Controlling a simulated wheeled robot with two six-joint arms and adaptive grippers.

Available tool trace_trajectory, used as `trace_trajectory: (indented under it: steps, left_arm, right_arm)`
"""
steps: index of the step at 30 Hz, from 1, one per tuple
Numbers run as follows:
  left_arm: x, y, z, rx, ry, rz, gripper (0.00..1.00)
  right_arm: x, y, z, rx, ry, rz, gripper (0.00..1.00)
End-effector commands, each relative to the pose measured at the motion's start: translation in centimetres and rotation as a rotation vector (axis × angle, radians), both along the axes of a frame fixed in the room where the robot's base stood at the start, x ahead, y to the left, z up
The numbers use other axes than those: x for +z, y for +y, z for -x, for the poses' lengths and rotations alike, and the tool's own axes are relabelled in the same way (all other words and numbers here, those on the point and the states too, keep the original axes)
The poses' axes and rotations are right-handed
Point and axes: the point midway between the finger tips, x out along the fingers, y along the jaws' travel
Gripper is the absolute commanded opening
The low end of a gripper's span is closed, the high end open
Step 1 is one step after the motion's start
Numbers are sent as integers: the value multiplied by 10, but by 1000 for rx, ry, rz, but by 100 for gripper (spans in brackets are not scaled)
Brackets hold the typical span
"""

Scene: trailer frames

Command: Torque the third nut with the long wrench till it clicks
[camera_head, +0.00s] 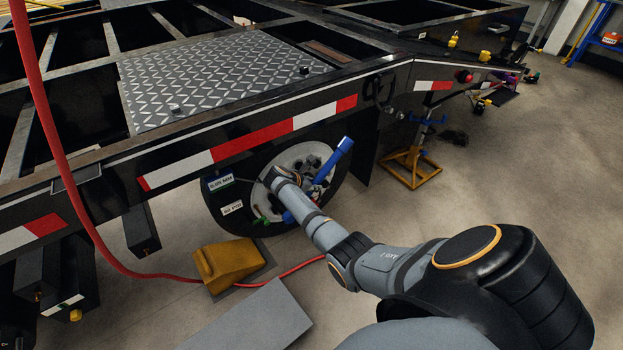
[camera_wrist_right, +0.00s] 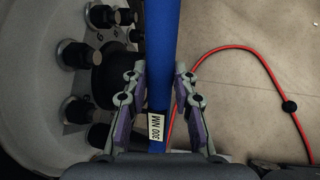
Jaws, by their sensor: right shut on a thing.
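My right gripper (camera_head: 292,196) is at the wheel (camera_head: 262,228) under the trailer's side. It is shut on the long blue wrench (camera_head: 332,163). In the right wrist view, the wrench (camera_wrist_right: 162,60) runs upright between the two fingers of the gripper (camera_wrist_right: 160,100), with a "300 NM" label near the palm. Several dark wheel nuts (camera_wrist_right: 72,53) stand on the pale rim just left of the wrench. The wrench's working end is not visible in the wrist view, so I cannot tell which nut it is on. My left gripper is not in view.
A yellow wheel chock (camera_head: 228,262) sits on the floor before the wheel. A red hose (camera_head: 75,200) hangs at the left and runs along the floor. A yellow jack stand (camera_head: 411,170) stands right of the wheel. Open floor lies at the right.

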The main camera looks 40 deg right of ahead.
Motion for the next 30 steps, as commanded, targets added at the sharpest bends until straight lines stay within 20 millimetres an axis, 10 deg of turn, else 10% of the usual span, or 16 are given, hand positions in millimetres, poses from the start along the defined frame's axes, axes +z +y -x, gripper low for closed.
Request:
trace_trajectory:
  steps: [30]
  left_arm:
    - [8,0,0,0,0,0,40]
  right_arm:
    - [3,5,-1,2,2,28,0]
